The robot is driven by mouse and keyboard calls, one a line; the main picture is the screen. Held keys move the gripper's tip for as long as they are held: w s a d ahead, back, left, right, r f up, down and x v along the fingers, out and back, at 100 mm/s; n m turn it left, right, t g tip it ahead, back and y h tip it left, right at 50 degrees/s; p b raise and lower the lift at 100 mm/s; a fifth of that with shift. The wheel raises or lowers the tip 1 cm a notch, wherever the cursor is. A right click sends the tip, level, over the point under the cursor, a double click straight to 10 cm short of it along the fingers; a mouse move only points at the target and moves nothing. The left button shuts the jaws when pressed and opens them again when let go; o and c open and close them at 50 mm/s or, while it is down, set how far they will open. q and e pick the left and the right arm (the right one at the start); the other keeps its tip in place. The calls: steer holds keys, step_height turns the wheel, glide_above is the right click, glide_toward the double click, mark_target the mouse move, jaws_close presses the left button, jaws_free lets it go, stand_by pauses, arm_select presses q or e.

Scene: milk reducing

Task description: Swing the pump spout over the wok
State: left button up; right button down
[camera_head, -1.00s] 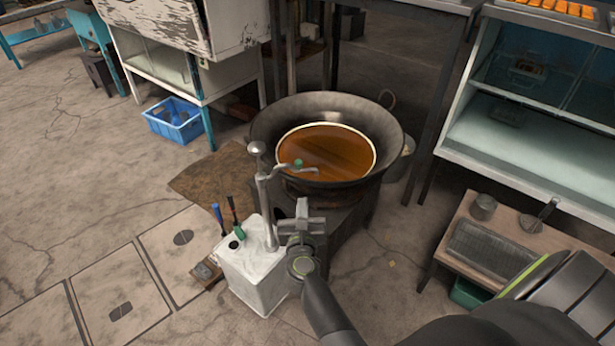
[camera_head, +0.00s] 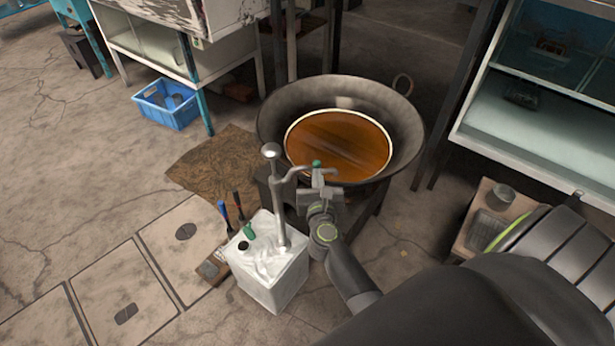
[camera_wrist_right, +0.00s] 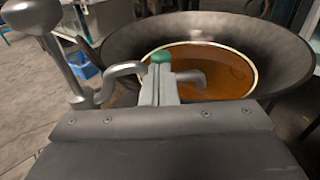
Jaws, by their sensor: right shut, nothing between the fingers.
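The pump is a grey metal post with a round knob (camera_head: 271,151), standing on a white container (camera_head: 272,270) in the head view. The dark wok (camera_head: 405,125) holds brown liquid. My right gripper (camera_head: 318,180) is shut and empty, right at the spout's outer part; I cannot tell if it touches. In the right wrist view, the spout (camera_wrist_right: 122,70) passes behind the shut fingers (camera_wrist_right: 160,85), its bent tip (camera_wrist_right: 190,76) showing against the wok (camera_wrist_right: 270,50). My left gripper is not in view.
A blue crate (camera_head: 168,108) and a brown mat (camera_head: 222,165) lie to the left. A low wooden table (camera_head: 482,205) stands right, near my arm.

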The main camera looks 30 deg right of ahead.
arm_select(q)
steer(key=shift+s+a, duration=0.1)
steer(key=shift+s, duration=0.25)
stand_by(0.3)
